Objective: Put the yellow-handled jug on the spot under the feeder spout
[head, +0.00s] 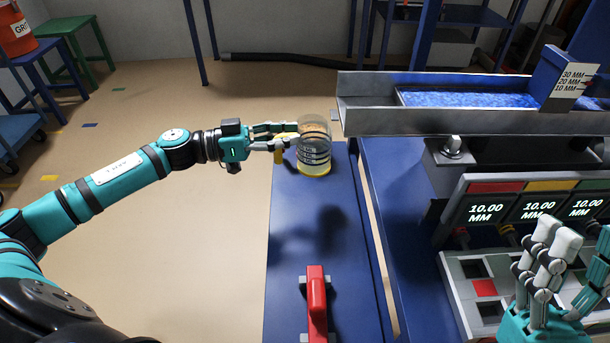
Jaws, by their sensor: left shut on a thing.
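The clear jug (315,133) has dark bands, a yellow base and a yellow handle (280,153) on its left side. My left gripper (288,139) is shut on the jug at its handle side. The jug is upright over the far end of the narrow blue bench, and a shadow lies on the bench nearer me. The feeder trough (430,122) is grey metal with blue powder in it; its open left end, the spout, is just right of the jug. No marked spot under the spout can be made out. My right gripper (556,236) is at the lower right, over the control panel.
The narrow blue bench (305,250) is mostly bare, with a red handle (317,300) at its near end. Right of it stands the feeder's console with several 10.00 MM displays (487,212) and a button panel (470,300). The floor on the left is open.

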